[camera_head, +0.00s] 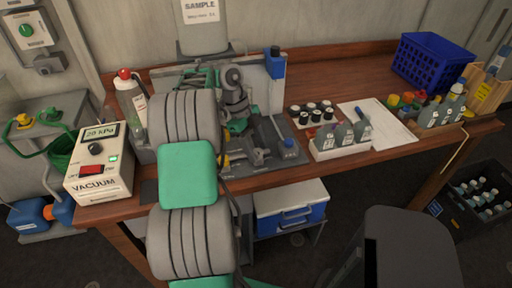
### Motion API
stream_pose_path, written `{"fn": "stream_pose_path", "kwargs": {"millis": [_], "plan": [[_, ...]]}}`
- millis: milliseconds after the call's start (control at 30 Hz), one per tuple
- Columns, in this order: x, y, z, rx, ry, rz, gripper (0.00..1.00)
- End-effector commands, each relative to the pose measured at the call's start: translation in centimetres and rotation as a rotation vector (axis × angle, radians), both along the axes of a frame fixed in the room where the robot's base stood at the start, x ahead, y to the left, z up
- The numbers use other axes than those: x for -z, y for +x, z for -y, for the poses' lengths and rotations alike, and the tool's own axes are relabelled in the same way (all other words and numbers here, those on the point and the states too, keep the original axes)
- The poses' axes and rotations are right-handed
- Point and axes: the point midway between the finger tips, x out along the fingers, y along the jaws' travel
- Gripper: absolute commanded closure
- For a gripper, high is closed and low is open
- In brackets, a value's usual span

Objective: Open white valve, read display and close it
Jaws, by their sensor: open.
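The display (100,131) is on the upper face of a white box labelled VACUUM (98,180), at the left end of the wooden table. It appears to read 20 kPa. The box has a black knob (96,149), a red switch (91,170) and a small green light. I cannot clearly pick out a white valve; my arm hides part of the middle of the table. My gripper (268,138) is small and partly hidden beyond my arm, over the grey equipment tray. It looks open and empty, to the right of the vacuum box and apart from it.
A white bottle with a red cap (131,100) stands behind the vacuum box. To the right are dark-capped vials (311,113), a bottle rack (340,140), paper (390,128) and a blue crate (430,62). A blue-and-white cooler (291,208) is below the table.

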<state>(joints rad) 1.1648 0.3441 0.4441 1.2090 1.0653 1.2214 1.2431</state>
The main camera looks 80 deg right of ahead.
Motion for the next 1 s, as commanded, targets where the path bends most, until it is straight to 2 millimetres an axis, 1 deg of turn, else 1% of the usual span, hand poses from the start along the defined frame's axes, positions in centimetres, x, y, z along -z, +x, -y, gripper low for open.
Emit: {"fn": "stream_pose_path", "kwargs": {"millis": [67, 167, 267, 400, 500, 600, 1000], "plan": [[0.0, 0.0, 0.0, 0.0, 0.0, 0.0, 0.48], [-0.8, 0.2, 0.1, 0.001, -0.001, 0.0, 0.48], [-2.6, 0.9, 0.3, 0.0, -0.001, 0.001, 0.48], [-5.6, 2.0, 0.6, -0.001, -0.001, 0.0, 0.48], [-6.9, 2.6, 0.7, 0.0, 0.0, 0.0, 0.48], [-7.4, 2.9, 0.8, -0.001, 0.001, 0.0, 0.48], [-7.2, 2.9, 0.8, 0.0, 0.0, 0.0, 0.48]]}}
